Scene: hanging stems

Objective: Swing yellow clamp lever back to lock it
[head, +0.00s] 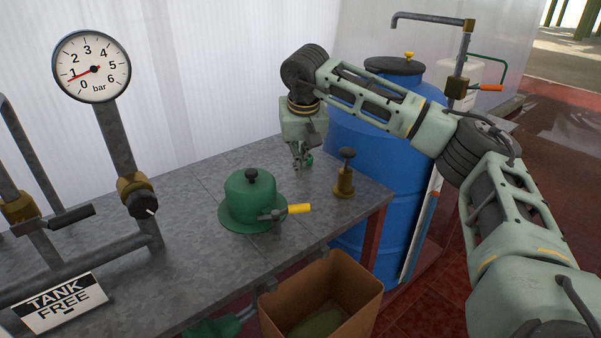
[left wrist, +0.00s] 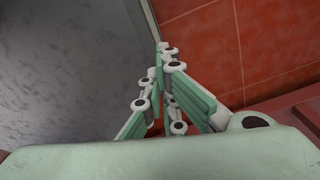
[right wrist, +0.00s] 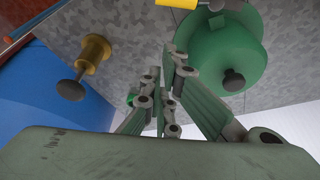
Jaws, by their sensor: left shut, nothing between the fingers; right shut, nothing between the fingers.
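The yellow clamp lever (head: 298,209) sticks out to the right from a grey clamp (head: 272,216) at the front edge of a round green cap (head: 250,197) with a black knob. Part of the yellow lever shows at the top of the right wrist view (right wrist: 177,3), and the green cap (right wrist: 225,50) is there too. My right gripper (head: 303,163) is shut and empty, pointing down over the bench behind the lever and right of the cap, apart from both. My left gripper (left wrist: 166,50) is shut and empty, in its wrist view only, with a grey surface and red tiles beyond it.
A brass valve with a black knob (head: 344,178) stands on the grey bench (head: 180,270), right of the lever. A blue barrel (head: 375,170) stands behind the bench's right end. An open brown box (head: 360,290) is below the front edge. A gauge and pipes stand at left.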

